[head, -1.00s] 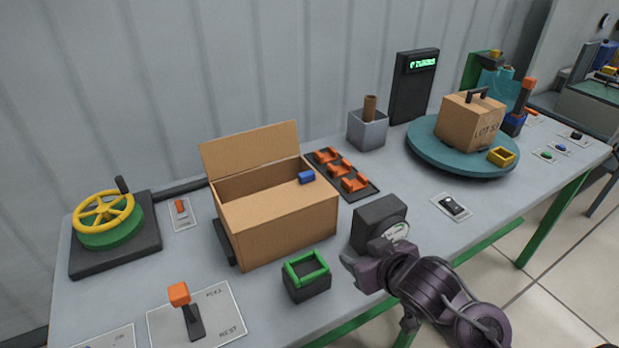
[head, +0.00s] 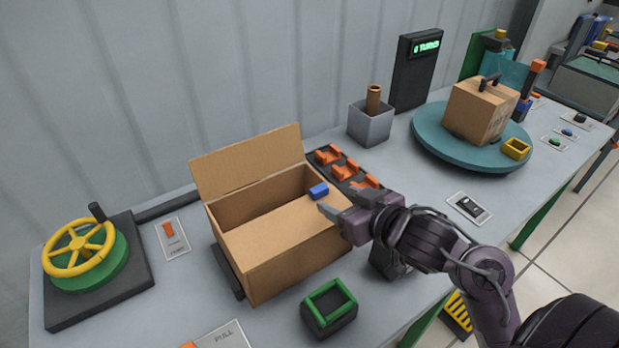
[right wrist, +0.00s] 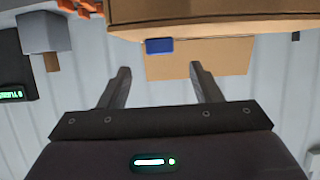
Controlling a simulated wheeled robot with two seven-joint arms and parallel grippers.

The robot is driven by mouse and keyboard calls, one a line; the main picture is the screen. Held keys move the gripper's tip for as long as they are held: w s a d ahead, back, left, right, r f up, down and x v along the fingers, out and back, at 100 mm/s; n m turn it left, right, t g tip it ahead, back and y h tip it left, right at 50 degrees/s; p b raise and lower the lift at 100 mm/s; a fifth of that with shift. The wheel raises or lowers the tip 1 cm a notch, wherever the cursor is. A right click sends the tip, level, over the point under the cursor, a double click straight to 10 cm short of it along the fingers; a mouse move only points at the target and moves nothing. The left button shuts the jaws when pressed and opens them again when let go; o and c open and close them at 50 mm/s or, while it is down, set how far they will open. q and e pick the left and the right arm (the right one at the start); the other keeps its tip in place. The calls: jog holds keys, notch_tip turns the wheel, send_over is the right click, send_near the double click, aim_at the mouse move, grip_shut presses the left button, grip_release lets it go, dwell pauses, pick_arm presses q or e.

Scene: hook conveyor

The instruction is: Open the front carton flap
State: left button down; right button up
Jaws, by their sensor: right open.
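The brown carton (head: 300,262) stands on the table, its back flap (head: 247,160) raised. Its front flap (head: 275,228) lies folded inward over the front part of the opening. A blue tab (head: 319,190) sits near the right end of that flap's inner edge. My right gripper (head: 340,204) is open and empty at the carton's right side, close to the tab. In the right wrist view, the blue tab (right wrist: 159,46) shows ahead of and between the open fingers (right wrist: 158,72), apart from them. My left gripper is not in view.
A green-rimmed block (head: 329,305) stands in front of the carton. A yellow handwheel (head: 79,248) is at the left. Orange holders (head: 344,168) and a grey bin (head: 371,124) are behind my right gripper. A teal turntable (head: 432,145) bears another carton at the right.

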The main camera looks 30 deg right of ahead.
aim_at(322, 192)
jog(key=shift+w+a+f+b, duration=0.1)
jog(key=shift+w+f+b, duration=0.15)
jog(key=shift+w+b, duration=0.05)
jog(key=shift+b+x, duration=1)
jog(key=shift+x, duration=0.1)
jog(key=x, duration=0.3)
jog(key=shift+w, duration=0.4)
jog(key=shift+w+f, duration=0.1)
jog(key=shift+w, duration=0.05)
grip_shut()
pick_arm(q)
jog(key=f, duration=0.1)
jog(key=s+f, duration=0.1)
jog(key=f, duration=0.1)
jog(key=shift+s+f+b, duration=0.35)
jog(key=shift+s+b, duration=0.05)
pick_arm(e)
jog(key=shift+w, duration=0.1)
